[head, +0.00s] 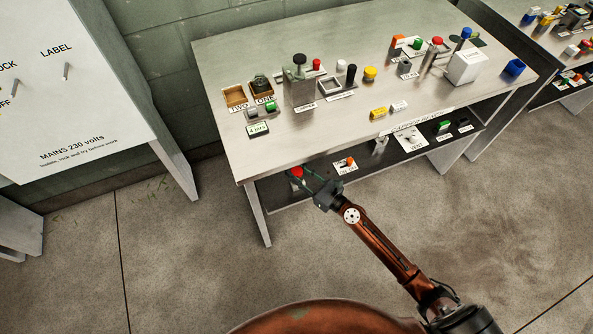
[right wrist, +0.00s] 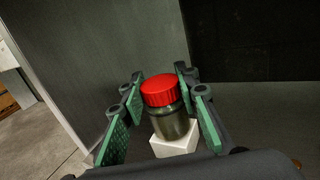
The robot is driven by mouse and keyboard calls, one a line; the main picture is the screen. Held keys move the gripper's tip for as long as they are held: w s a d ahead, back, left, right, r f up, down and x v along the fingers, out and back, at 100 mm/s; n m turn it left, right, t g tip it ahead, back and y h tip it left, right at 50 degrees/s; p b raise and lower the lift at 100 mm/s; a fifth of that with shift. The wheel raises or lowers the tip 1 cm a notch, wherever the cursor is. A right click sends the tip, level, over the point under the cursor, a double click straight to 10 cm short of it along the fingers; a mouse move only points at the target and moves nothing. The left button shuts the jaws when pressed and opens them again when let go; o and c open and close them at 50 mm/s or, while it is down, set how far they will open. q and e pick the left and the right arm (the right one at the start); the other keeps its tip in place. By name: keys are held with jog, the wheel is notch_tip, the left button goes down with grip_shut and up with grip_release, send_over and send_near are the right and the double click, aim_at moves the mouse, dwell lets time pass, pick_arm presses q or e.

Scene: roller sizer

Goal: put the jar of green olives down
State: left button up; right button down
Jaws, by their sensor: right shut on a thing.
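The jar of green olives (right wrist: 168,122) has a red ribbed lid and a dark olive-green body. It is upright between the green-padded fingers of my right gripper (right wrist: 160,88), which is shut on it. A white block (right wrist: 174,145) is directly below the jar; I cannot tell whether they touch. In the head view the jar's red lid (head: 297,172) shows at the left end of the dark lower shelf, beyond my right gripper (head: 309,182); its body is hidden there. My left gripper is not in view.
The grey bench top (head: 225,140) above the shelf holds wooden trays labelled TWO (head: 235,96) and ONE (head: 265,99), with a small dark jar (head: 261,82) at ONE. An orange-knobbed control (head: 350,162) stands on the shelf to the right. A bench leg (head: 256,215) is at left.

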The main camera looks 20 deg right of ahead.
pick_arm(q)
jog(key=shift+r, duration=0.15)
pick_arm(e)
jog(key=shift+f, duration=0.1)
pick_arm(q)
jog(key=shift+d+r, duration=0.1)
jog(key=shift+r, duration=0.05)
pick_arm(e)
jog(key=c, duration=1.5)
grip_release()
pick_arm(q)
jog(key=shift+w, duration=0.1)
pick_arm(e)
jog(key=shift+s+d, duration=0.35)
jog(key=shift+s, duration=0.25)
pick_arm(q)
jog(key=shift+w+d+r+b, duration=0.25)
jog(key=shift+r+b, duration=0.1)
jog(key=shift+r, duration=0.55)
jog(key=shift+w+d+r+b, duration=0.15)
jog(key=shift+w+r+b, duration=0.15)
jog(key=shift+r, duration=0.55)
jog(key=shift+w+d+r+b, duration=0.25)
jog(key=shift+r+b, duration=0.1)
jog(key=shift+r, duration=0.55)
pick_arm(e)
jog(key=v, duration=1)
jog(key=shift+s, duration=0.35)
